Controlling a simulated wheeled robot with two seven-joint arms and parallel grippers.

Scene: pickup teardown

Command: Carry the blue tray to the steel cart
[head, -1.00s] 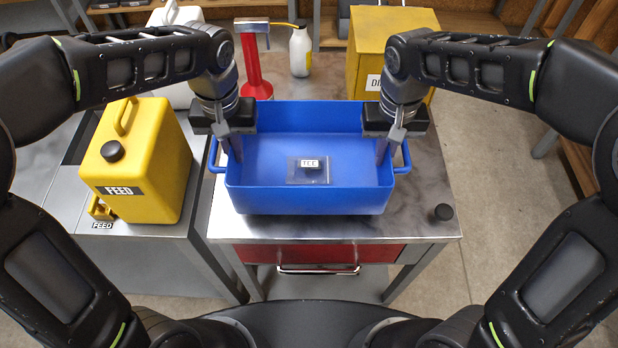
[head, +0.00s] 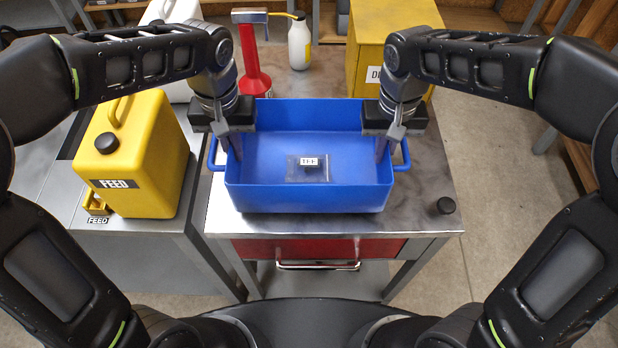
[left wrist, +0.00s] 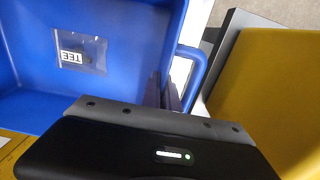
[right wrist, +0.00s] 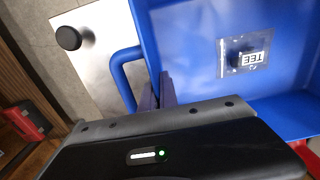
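The blue tray (head: 308,198) is level over the steel-topped stand with a red drawer; I cannot tell if it touches the top. It holds a clear bag labelled TEE (head: 309,168). My left gripper (head: 236,150) is at the tray's left side by its handle, fingers close together on it. My right gripper (head: 382,150) is likewise on the right side. The tray also shows in the left wrist view (left wrist: 110,20) and the right wrist view (right wrist: 190,40). Steel tops show under the tray (head: 300,226) and at left (head: 150,232); I cannot tell which is the named cart.
A yellow FEED can (head: 150,150) stands at left, beside a small yellow part (head: 96,203). A red funnel-like tool (head: 254,70), a white bottle (head: 299,45) and a yellow box (head: 385,40) stand behind the tray. A black cap (head: 446,206) lies at front right. Floor is open at right.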

